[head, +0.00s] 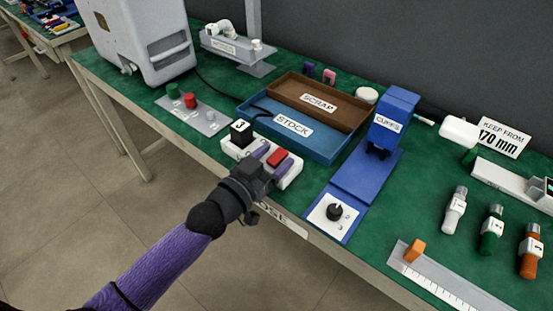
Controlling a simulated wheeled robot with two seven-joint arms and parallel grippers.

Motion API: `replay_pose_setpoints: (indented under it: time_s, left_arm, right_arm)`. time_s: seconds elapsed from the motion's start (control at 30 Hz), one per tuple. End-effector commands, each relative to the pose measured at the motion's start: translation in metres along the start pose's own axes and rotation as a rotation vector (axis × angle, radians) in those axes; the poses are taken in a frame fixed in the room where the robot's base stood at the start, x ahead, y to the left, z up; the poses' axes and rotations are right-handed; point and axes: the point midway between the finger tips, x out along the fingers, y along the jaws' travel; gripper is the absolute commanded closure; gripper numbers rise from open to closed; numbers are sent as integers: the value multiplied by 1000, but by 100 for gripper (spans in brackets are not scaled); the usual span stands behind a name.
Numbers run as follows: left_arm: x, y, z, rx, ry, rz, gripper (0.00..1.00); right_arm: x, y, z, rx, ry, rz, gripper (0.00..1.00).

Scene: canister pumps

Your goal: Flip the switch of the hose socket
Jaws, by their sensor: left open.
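A white socket block (289,176) stands near the front edge of the green table. It carries a red rocker switch (277,158) towards its right end, and a black plug (241,133) marked 3 stands at its left end. A partly hidden label ending in "OSE" (272,214) is on the table's front edge below. My left gripper (263,159) is open, over the front of the block and just left of the red switch. My gripper hides the middle of the block, and I cannot tell whether it touches the switch. My right gripper is not in view.
A blue STOCK tray (323,150) and a brown SCRAP tray (345,115) lie behind the socket. A blue CUFFS device (365,175) with a black dial stands to the right. A grey panel (205,117) with coloured buttons is at left. Bare green tabletop separates these.

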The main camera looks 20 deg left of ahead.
Motion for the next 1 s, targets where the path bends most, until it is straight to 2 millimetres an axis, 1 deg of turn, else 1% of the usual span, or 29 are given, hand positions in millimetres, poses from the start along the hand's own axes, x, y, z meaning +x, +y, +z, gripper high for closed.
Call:
replay_pose_setpoints:
  time_s: [0.1,0.37,0.4,0.47,0.5,0.57,0.6,0.7,0.87,0.93,0.97,1.0]
  left_arm:
    - [7,0,0,0,0,0,29]
    - [8,0,0,0,-1,1,29]
    - [8,0,0,0,-2,1,38]
    - [8,0,0,0,-2,1,51]
    - [8,0,0,0,-2,1,59]
    - [8,0,0,0,-2,1,72]
    - [8,0,0,0,-2,0,80]
    - [8,0,0,0,-2,0,100]
    - [8,0,0,0,-3,0,100]
    - [8,0,-5,1,-19,1,100]
    - [8,0,-7,1,-33,1,100]
    - [9,0,-11,2,-58,1,100]
  right_arm:
    - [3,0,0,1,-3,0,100]
    - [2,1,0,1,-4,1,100]
    - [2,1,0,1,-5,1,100]
    - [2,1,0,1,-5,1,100]
    - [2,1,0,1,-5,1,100]
    - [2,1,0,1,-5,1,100]
    - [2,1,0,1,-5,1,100]
    - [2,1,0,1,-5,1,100]
    - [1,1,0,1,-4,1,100]
    - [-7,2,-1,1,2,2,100]
    - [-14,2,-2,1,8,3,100]
    - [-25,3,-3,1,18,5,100]
